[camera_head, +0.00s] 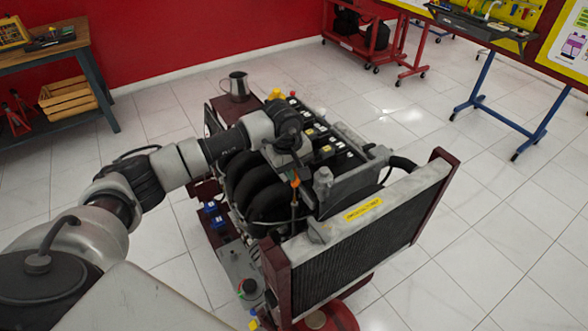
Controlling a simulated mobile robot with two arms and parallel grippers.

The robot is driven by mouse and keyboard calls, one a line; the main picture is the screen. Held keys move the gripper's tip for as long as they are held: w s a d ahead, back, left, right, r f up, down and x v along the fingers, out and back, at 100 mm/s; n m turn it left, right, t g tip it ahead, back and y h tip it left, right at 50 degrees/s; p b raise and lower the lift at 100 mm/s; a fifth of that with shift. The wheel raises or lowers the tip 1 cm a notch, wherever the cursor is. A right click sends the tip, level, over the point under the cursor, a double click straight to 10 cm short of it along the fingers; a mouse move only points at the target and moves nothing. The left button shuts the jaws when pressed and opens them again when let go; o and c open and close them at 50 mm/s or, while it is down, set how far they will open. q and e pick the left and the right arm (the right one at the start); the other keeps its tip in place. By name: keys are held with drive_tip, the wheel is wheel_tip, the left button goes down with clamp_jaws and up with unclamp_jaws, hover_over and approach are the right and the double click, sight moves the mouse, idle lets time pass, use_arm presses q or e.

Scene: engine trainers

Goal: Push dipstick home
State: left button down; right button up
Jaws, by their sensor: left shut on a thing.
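My left arm reaches in from the left over the engine trainer (338,131). My left gripper (295,178) points down above the engine, next to the black intake runners. It is shut on the small orange handle of the dipstick (295,183). Below the handle, a thin dark line runs down toward the engine. How deep the dipstick sits in its tube cannot be told, and the tube's mouth is too small to make out. My right gripper is not in the picture.
A radiator (364,236) with a yellow label stands in front of the engine. A metal jug (237,87) stands on the trainer's far end. A wooden workbench (45,55) is at the upper left, and red and blue stands are at the back. The tiled floor is clear on the right.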

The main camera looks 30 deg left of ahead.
sight(293, 185)
use_arm(q)
wheel_tip(293, 185, down, 8)
drive_tip(key=b, duration=0.6)
drive_tip(key=shift+b, duration=0.35)
drive_tip(key=shift+s+r, duration=0.1)
drive_tip(key=c, duration=1.1)
unclamp_jaws()
drive_tip(key=shift+r, duration=0.1)
drive_tip(key=r, duration=0.3)
drive_tip(key=r+b, duration=0.1)
drive_tip(key=r, duration=0.3)
drive_tip(key=s+a+r+b, duration=0.1)
drive_tip(key=r, duration=0.2)
drive_tip(key=shift+s+r, duration=0.1)
drive_tip(key=shift+r, duration=0.1)
